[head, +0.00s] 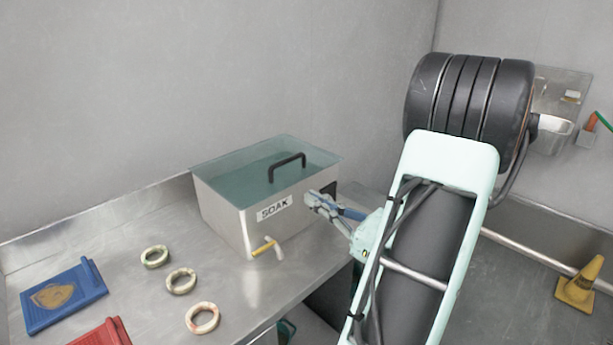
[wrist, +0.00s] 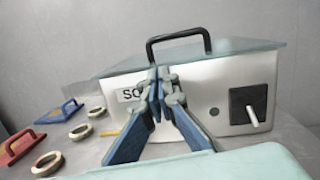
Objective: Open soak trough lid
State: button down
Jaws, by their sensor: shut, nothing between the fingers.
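The soak trough (head: 227,218) is a steel box labelled SOAK on the metal counter. Its clear greenish lid (head: 240,163) lies flat across the top, with a black arched handle (head: 287,166) standing on it. In the wrist view the trough (wrist: 232,82) fills the middle, with the lid (wrist: 240,45) seen edge-on and the handle (wrist: 178,37) above the fingers. My gripper (head: 311,197) is shut and empty, beside the trough's right front corner and below the lid's level. In the wrist view my gripper's fingertips (wrist: 159,74) cover part of the SOAK label.
Several pale rings (head: 181,281) lie on the counter (head: 130,245) left of the trough. A blue float (head: 63,297) and a red one (head: 101,334) lie farther left. A yellow tap (head: 265,247) sticks out of the trough's front. A black-plated lever (wrist: 251,113) is on its side.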

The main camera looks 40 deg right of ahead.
aim_at(294, 159)
jog(key=w+d, duration=0.1)
jog(key=w, duration=0.1)
jog(key=w+r+m+h, duration=0.1)
jog(key=w, duration=0.2)
jog(key=w+d+r+t+h, duration=0.1)
jog(key=w, duration=0.2)
jog(key=shift+w+d+r+m, duration=0.15)
jog(key=shift+d+r+m, duration=0.15)
jog(key=shift+m, duration=0.1)
jog(key=shift+d+r+p, duration=0.1)
jog(key=shift+r+p, duration=0.4)
jog(key=shift+p, duration=0.2)
jog(key=shift+r+g, duration=0.1)
jog(key=shift+g, duration=0.2)
jog(key=shift+r+p, duration=0.1)
jog(key=shift+p, duration=0.3)
jog(key=shift+r, duration=0.1)
